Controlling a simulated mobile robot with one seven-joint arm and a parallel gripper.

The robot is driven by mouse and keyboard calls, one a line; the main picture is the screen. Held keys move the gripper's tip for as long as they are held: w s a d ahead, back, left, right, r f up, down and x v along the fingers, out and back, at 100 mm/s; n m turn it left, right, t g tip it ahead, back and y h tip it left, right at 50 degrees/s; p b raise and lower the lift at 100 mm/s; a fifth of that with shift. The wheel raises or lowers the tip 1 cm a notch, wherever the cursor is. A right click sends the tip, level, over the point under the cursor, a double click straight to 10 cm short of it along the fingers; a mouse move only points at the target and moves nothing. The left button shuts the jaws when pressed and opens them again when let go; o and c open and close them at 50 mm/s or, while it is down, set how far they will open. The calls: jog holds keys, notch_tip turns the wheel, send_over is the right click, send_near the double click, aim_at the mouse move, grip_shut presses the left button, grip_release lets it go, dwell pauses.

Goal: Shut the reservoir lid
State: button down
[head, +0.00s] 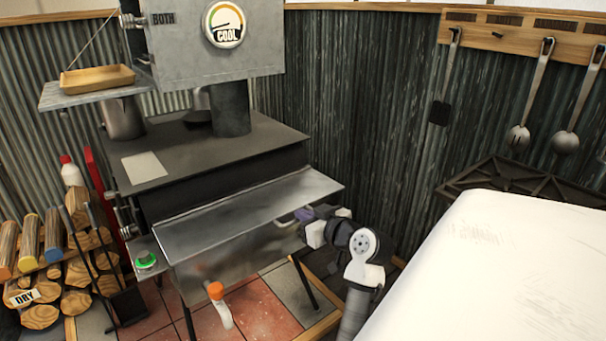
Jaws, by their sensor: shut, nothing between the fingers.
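The reservoir (215,262) is a shiny metal tank on the front of the dark stove. Its lid (245,205) is a flat, shiny metal plate over the top, running from left to right. I cannot tell from this view whether the lid lies fully flat or is slightly raised. My gripper (287,219) is shut and empty at the lid's right front edge, by the tank's right end. It comes in from the lower right. Its tips are small and partly dark, and I cannot tell whether they touch the lid.
The stove top (190,145) is behind the lid, with a metal box and dial (224,25) above. An orange-capped bottle (220,305) stands on the floor below the tank. Firewood (65,265) is stacked at left. A large white surface (500,270) fills the right.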

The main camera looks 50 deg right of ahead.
jog(key=shift+s+f, duration=0.15)
jog(key=shift+f, duration=0.05)
jog(key=v, duration=1.3)
jog(key=shift+s, duration=0.25)
jog(key=shift+a+r, duration=0.1)
